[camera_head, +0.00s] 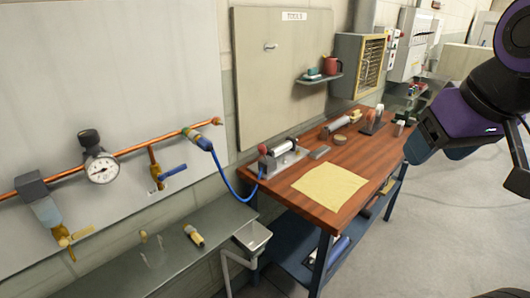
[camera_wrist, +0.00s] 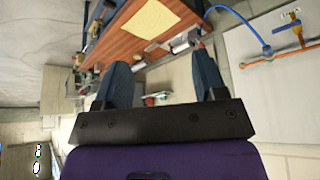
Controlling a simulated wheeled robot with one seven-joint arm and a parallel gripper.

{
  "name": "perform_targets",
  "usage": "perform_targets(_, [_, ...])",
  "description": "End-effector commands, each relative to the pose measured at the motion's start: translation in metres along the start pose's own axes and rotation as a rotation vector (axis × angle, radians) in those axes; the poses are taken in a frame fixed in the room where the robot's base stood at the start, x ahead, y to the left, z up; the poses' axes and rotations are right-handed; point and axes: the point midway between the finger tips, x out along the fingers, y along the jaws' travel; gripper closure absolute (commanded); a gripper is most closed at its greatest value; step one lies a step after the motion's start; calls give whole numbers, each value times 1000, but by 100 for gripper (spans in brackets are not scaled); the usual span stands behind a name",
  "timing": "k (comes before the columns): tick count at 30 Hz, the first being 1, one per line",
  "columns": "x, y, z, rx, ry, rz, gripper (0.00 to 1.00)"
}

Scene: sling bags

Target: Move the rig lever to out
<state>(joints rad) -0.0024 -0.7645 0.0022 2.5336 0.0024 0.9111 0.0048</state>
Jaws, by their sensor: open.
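The rig (camera_head: 284,155) is a silver cylinder on a grey base at the back-left of the wooden workbench, with a blue hose at its left end. A short lever with a red knob (camera_head: 263,150) stands at that end; its exact setting is too small to tell. In the wrist view the rig (camera_wrist: 184,42) appears near the top, with its red knob (camera_wrist: 201,45) beside the right finger in the picture. My gripper (camera_wrist: 165,78) is open and empty, its two dark fingers apart. In the head view my arm is at the upper right, well away from the rig.
A yellow cloth (camera_head: 330,185) lies on the workbench (camera_head: 372,157), with small parts behind it. A wall panel (camera_head: 110,90) at left carries a copper pipe, gauge and valves. A grey shelf (camera_head: 180,262) is below it. The floor (camera_head: 440,240) at right is clear.

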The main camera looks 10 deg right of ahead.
Motion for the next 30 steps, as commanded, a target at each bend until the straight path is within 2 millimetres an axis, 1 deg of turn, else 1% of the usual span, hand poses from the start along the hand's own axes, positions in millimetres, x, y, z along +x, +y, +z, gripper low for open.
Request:
perform_targets(1, [0,0,-1,1,1,0,47])
perform_targets(2, [1,0,-2,1,2,0,54])
perform_targets(3, [2,-1,-4,3,5,-1,63])
perform_targets(5, [5,-2,-10,9,14,-1,77])
perform_targets(6, [7,-2,-16,14,23,-2,86])
perform_targets(8, [13,-4,-27,26,41,-5,100])
perform_targets(14, [39,-14,-76,78,129,-21,100])
perform_targets(21, [76,-28,-133,148,241,-56,100])
perform_targets(30, [128,-48,-194,241,374,-121,100])
